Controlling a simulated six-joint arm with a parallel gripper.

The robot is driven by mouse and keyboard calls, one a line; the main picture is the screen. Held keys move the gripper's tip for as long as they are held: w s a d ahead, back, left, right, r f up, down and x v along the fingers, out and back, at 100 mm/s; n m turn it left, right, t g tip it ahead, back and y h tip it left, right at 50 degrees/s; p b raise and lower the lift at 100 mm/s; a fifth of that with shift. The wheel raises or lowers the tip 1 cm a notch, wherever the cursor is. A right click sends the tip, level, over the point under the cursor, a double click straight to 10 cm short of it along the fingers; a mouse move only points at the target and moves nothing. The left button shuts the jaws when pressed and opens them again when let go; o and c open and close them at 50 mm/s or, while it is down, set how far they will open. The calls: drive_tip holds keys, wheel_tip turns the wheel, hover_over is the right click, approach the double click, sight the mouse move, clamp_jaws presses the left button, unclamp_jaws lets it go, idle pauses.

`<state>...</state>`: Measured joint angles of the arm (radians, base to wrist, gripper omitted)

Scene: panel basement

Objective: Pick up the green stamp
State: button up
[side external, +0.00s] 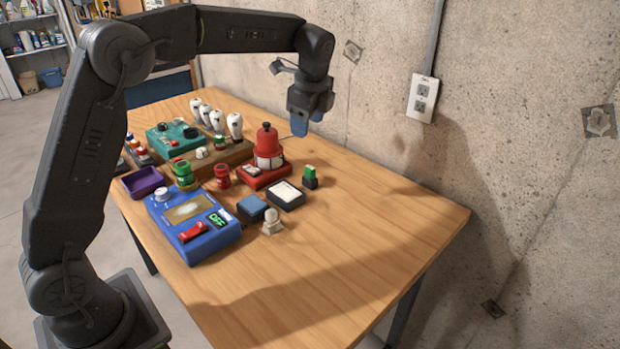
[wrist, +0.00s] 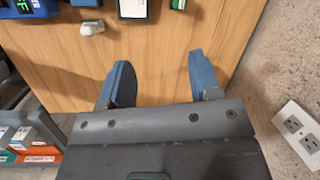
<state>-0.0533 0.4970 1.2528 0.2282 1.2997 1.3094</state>
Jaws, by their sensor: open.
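A small green-topped stamp with a dark base (side external: 310,177) stands upright on the wooden table, right of the white-topped black block. It is partly seen at the top edge of the wrist view (wrist: 178,4). My gripper (side external: 308,122) hangs in the air above the table's back right side, beyond the stamp and apart from it. In the wrist view its two blue fingers (wrist: 161,76) are spread with nothing between them. A round green-topped piece (side external: 183,173) stands further left among the devices.
Near the stamp are a white-topped black block (side external: 286,195), a blue block (side external: 252,208), a pale knob (side external: 271,222) and a red device (side external: 267,155). A blue panel (side external: 190,228) is at left. The table's right side is clear; a concrete wall stands behind.

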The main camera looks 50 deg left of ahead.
sight(310, 167)
drive_tip(key=w+a+f+m, duration=0.1)
drive_tip(key=f, duration=0.3)
drive_tip(key=w+a+f+m, duration=0.1)
drive_tip(key=w+f, duration=0.1)
drive_tip(key=f, duration=0.3)
drive_tip(key=w+a+f+m+g, duration=0.1)
drive_tip(key=a+f, duration=0.1)
drive_tip(key=f, duration=0.2)
drive_tip(key=shift+w+f+y, duration=0.3)
drive_tip(key=shift+w+f, duration=0.05)
drive_tip(key=shift+w, duration=0.05)
drive_tip(key=shift+w+x, duration=0.1)
drive_tip(key=shift+x, duration=1.25)
drive_tip(key=shift+w+x, duration=0.15)
drive_tip(key=shift+x, duration=1.25)
drive_tip(key=shift+d, duration=0.1)
drive_tip(key=c, duration=1)
wheel_tip(310, 167, up, 10)
drive_tip(key=shift+r, duration=0.1)
